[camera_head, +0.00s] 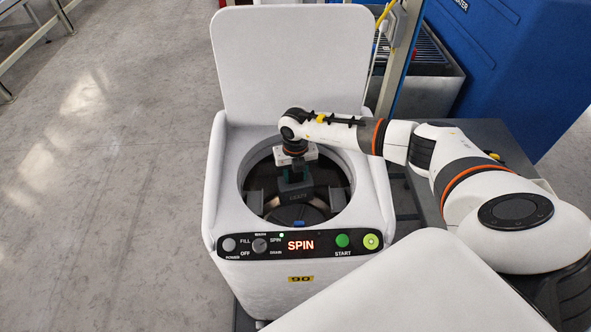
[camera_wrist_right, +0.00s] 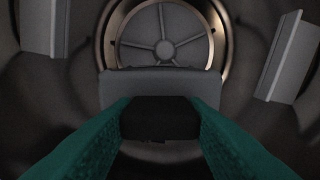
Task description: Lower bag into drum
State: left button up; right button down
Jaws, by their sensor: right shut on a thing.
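The white top-loading machine (camera_head: 225,160) stands open, with its round drum (camera_head: 333,172) showing inside. My right arm reaches in from the right, and my right gripper (camera_head: 295,176) points down within the drum opening. Its teal fingers are shut on a dark grey bag (camera_head: 296,193), which hangs upright below them inside the opening. In the right wrist view the bag (camera_wrist_right: 160,84) sits between the fingers, with the drum's spoked round bottom (camera_wrist_right: 165,45) beyond it. Whether the bag touches the bottom cannot be told. My left gripper is out of view.
The lid (camera_head: 292,60) stands raised behind the opening. Grey paddles (camera_wrist_right: 43,28) line the drum wall on both sides. The front panel (camera_head: 250,245) shows a lit red SPIN display (camera_head: 300,245). A post and blue cabinet (camera_head: 520,60) stand at the back right; the floor at left is clear.

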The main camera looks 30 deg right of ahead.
jog(key=shift+f+b, duration=2.8)
jog(key=shift+f, duration=1.2)
jog(key=c, duration=0.8)
grip_release()
jog(key=shift+o, duration=0.2)
notch_tip(320, 180, up, 12)
jog(key=shift+r+b, duration=0.1)
jog(key=shift+b, duration=0.55)
